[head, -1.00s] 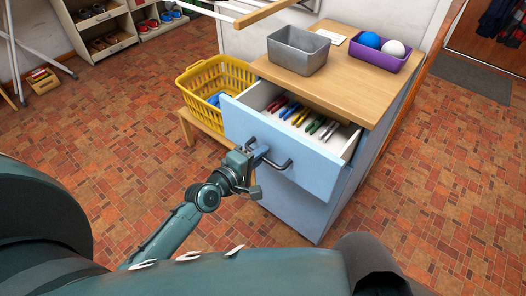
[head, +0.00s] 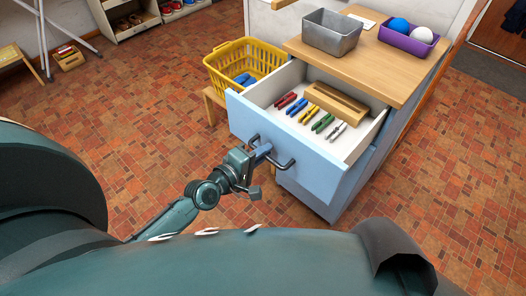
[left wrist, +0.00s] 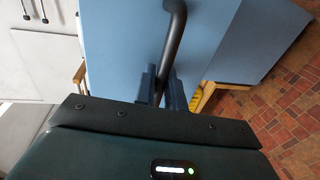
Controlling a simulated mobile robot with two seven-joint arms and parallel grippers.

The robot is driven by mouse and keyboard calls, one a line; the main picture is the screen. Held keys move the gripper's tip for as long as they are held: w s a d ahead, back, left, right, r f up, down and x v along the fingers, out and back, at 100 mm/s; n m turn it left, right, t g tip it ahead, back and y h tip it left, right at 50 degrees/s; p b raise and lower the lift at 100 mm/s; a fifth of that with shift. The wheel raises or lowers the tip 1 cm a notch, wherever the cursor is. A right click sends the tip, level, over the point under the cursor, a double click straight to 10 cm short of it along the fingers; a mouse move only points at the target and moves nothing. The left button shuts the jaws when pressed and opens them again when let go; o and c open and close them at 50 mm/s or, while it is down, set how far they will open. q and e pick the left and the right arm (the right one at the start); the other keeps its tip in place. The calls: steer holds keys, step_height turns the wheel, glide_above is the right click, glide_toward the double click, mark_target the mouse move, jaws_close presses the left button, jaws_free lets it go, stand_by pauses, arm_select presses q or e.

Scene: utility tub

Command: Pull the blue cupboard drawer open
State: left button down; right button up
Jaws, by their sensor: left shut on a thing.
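The blue cupboard (head: 315,192) has its top drawer (head: 293,160) pulled well out, with the white inside showing. Several coloured clothes pegs (head: 312,113) and a wooden block (head: 336,102) lie in it. My left gripper (head: 260,156) is shut on the dark bar handle (head: 284,165) at the drawer front. In the left wrist view, the two fingers (left wrist: 162,88) close around the handle (left wrist: 174,40), in front of the blue drawer face (left wrist: 125,45). My right gripper is not in view.
A grey metal bin (head: 334,36) and a purple tray (head: 410,38) with a blue and a white ball stand on the wooden top. A yellow basket (head: 240,68) sits on a low stool left of the cupboard. The brick floor in front is clear.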

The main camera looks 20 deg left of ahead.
arm_select(q)
steer(key=c, duration=1.6)
jaws_free()
steer(key=v, duration=1.3)
steer(key=shift+s, duration=0.1)
